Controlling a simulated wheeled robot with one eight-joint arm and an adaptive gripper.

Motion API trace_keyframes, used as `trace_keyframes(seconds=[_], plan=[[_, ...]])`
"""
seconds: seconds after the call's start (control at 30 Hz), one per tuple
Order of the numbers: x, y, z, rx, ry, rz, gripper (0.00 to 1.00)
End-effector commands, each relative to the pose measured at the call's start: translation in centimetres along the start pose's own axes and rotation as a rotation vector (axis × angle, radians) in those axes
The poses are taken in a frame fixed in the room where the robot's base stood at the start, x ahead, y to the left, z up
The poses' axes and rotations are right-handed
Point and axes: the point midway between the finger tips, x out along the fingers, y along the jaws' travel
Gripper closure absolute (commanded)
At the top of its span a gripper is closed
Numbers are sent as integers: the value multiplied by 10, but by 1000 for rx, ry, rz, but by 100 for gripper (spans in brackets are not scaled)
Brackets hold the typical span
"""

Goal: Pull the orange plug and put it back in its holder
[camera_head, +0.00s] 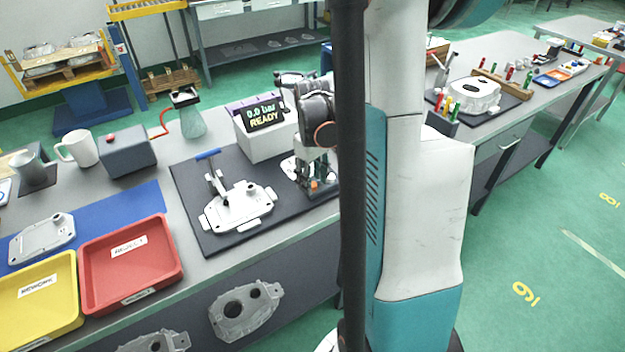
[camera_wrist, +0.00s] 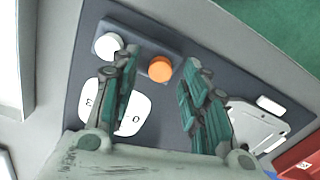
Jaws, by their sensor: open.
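The orange plug (camera_wrist: 160,68) shows in the wrist view as a round orange cap at the right end of a dark block (camera_wrist: 145,32). A round white cap (camera_wrist: 109,45) is at the block's left end. My gripper (camera_wrist: 160,84) is open, with one teal finger on each side of the orange plug and nothing visibly gripped. In the head view my gripper (camera_head: 316,186) points down over the dark mat, and a bit of the orange plug (camera_head: 314,184) shows between the fingers. The fingers hide most of the block there. I cannot tell how deep the plug sits.
A light casting (camera_head: 240,206) under a blue-handled clamp (camera_head: 208,155) lies left of my gripper. A display box (camera_head: 265,135) reading "0.0 bar READY" stands behind. Red (camera_head: 130,258) and yellow (camera_head: 40,300) trays are at the left. A white plate (camera_wrist: 128,118) lies under my gripper.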

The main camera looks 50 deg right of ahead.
Motion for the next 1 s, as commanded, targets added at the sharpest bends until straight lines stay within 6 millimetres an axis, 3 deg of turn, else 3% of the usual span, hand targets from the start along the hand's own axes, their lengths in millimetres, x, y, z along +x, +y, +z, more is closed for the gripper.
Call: trace_keyframes(seconds=[0.5,0.7,1.0], plan=[[-92,0,0,0,0,0,58],[-109,0,0,0,0,0,58],[-112,0,0,0,0,0,58]])
